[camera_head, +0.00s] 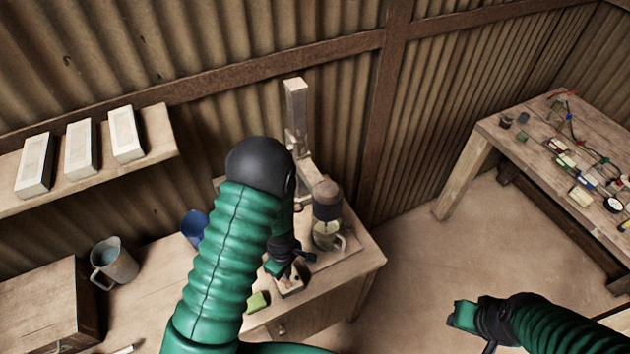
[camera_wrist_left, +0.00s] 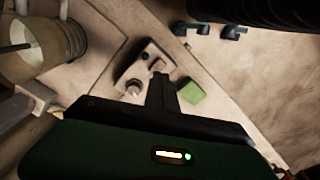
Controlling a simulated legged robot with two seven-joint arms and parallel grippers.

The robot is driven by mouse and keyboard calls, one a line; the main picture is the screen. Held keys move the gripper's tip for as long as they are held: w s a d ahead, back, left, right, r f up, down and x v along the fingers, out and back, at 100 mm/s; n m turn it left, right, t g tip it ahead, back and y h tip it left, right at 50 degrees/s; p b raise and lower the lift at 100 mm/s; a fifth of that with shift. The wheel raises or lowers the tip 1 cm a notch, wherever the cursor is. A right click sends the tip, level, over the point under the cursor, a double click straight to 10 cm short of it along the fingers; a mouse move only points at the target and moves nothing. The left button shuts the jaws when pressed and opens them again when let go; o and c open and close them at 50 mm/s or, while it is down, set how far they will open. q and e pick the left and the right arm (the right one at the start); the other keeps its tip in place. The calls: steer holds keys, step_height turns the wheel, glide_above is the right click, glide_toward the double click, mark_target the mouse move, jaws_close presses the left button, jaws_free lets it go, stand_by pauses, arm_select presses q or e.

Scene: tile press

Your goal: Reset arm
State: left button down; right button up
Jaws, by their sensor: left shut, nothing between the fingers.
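My left arm reaches over the workbench (camera_head: 150,290) in the head view. My left gripper (camera_head: 282,264) is low over a small control box (camera_head: 293,286), largely hidden behind the arm. In the left wrist view my left gripper (camera_wrist_left: 160,88) has its fingers together with nothing between them, and the box (camera_wrist_left: 128,82) with a pale knob lies beyond. I cannot tell if they touch. My right gripper (camera_head: 468,318) is at the lower right, away from the bench, over the floor; its fingers do not show clearly.
A green block (camera_head: 258,301) lies near the front edge. A metal pitcher (camera_head: 115,262) and blue cup (camera_head: 193,228) stand left. A cluttered table (camera_head: 490,128) is at right.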

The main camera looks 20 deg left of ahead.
arm_select(q)
steer(key=s+d+r+m+t+b, duration=0.2)
steer(key=s+d+r+m+b, duration=0.2)
steer(key=m+b, duration=1.1)
steer(key=shift+s+d+r+m+t+b, duration=0.15)
steer(key=shift+r+m+t+b, duration=0.2)
steer(key=shift+b, duration=0.75)
steer(key=shift+s, duration=0.1)
